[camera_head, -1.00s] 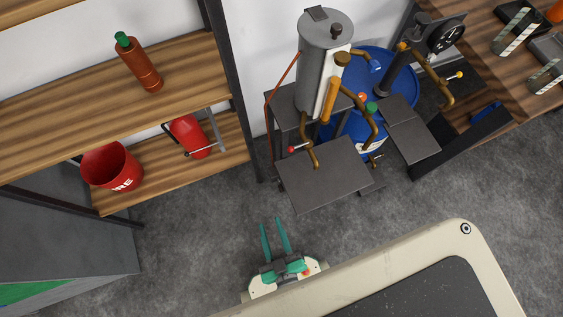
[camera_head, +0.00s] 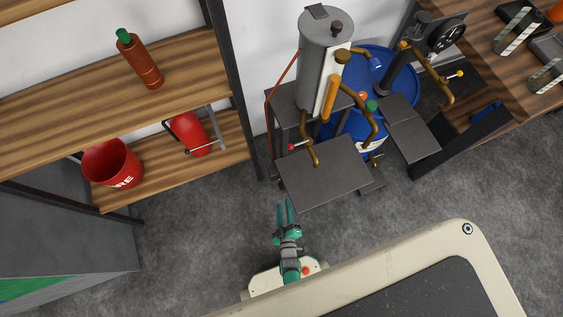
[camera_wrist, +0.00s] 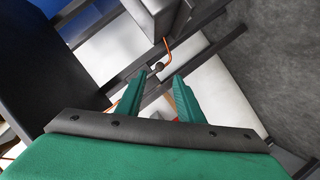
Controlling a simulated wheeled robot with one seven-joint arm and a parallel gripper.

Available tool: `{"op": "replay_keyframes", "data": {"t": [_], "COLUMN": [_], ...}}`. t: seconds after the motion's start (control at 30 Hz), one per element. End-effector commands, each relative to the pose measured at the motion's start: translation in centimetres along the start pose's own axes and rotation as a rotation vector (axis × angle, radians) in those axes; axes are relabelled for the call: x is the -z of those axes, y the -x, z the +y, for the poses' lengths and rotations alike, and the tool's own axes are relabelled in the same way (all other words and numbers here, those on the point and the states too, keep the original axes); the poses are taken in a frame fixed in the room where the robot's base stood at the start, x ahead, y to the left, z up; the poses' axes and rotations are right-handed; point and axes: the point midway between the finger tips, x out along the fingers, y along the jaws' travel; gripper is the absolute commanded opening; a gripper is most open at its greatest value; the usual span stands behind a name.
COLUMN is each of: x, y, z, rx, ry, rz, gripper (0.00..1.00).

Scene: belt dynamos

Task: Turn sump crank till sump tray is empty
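My gripper (camera_head: 287,204) points toward the stand in the head view, just in front of the dark plate. In the wrist view its two teal fingers (camera_wrist: 160,84) are apart with nothing between them. Beyond the fingertips is a thin orange rod (camera_wrist: 168,46), ending near a small dark knob (camera_wrist: 160,67); I cannot tell whether this is the sump crank. The head view shows a red-knobbed handle (camera_head: 297,146) at the plate's back edge and a yellow-knobbed handle (camera_head: 455,76) at right. I cannot identify the sump tray or its contents.
A grey cylinder (camera_head: 322,60) stands on the stand, beside a blue drum (camera_head: 385,75). Dark plates (camera_head: 322,174) jut forward over the floor. Left is a wooden shelf (camera_head: 60,120) with a red bucket (camera_head: 112,165). The grey floor (camera_head: 190,230) before the shelf is clear.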

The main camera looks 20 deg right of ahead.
Motion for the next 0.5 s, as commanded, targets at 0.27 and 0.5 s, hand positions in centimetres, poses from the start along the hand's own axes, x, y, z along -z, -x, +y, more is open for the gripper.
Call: {"op": "replay_keyframes", "data": {"t": [0.27, 0.5], "x": [0.1, 0.2], "y": [-4.1, -7.6], "z": [0.1, 0.0], "rx": [-0.001, 0.0], "ry": [-0.001, -0.002], "rz": [0.002, 0.001], "gripper": [0.34, 0.34]}}
